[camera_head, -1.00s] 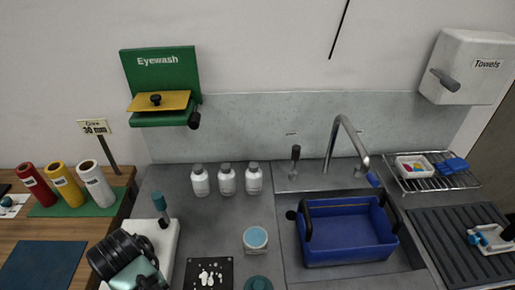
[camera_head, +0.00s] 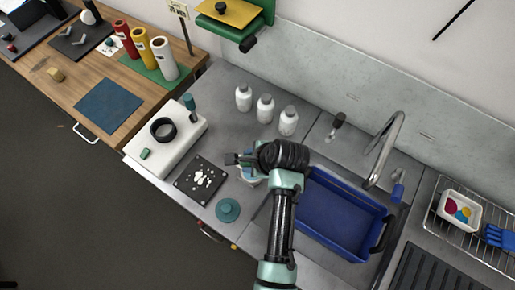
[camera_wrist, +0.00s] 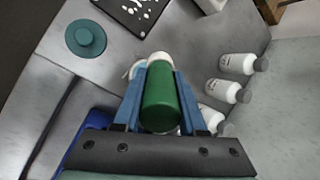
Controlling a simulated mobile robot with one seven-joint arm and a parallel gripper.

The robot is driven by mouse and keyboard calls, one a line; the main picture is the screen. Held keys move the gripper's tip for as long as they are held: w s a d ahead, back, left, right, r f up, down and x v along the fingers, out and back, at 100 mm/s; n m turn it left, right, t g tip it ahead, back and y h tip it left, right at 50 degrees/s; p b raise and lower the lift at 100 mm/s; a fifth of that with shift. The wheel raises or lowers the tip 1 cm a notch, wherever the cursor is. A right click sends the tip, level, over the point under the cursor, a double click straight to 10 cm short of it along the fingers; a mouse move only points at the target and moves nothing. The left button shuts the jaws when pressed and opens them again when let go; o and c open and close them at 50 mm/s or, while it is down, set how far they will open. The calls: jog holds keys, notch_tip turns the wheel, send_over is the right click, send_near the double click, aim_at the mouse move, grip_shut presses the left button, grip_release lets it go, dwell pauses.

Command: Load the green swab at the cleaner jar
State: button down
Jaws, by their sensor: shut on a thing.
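My gripper (camera_wrist: 160,105) is shut on the green swab (camera_wrist: 160,100), a green cylinder with a pale tip, seen between its blue fingers in the wrist view. The cleaner jar (camera_wrist: 136,68) shows as a white rim just beyond the swab's tip, mostly hidden. In the head view my gripper (camera_head: 240,158) is over the jar (camera_head: 250,178), which my arm partly covers. I cannot tell whether the tip touches the jar's contents.
A teal lid (camera_head: 228,210) and a black plate with white bits (camera_head: 200,180) lie beside the jar. Several white bottles (camera_head: 265,108) stand behind. A white stand (camera_head: 165,140) holds a black ring and a teal-topped item. A blue basin (camera_head: 340,213) is to the right.

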jog(key=m, duration=0.1)
jog(key=s+d+r+m+t+p, duration=0.1)
jog(key=shift+d+m+h, duration=0.15)
jog(key=shift+m+h, duration=0.25)
jog(key=shift+w+d+f+m+t, duration=0.1)
jog(key=shift+d+m+t, duration=0.3)
notch_tip(320, 180, down, 6)
jog(key=b, duration=0.7)
jog(key=shift+f+b, duration=0.3)
jog(key=shift+f, duration=0.35)
dwell(0.4)
jog(key=shift+f, duration=0.2)
dwell(1.5)
jog(key=shift+r+p, duration=0.1)
jog(key=shift+p, duration=0.25)
notch_tip(320, 180, up, 7)
jog(key=p, duration=0.7)
jog(key=shift+r+p, duration=0.15)
jog(key=shift+p, duration=0.2)
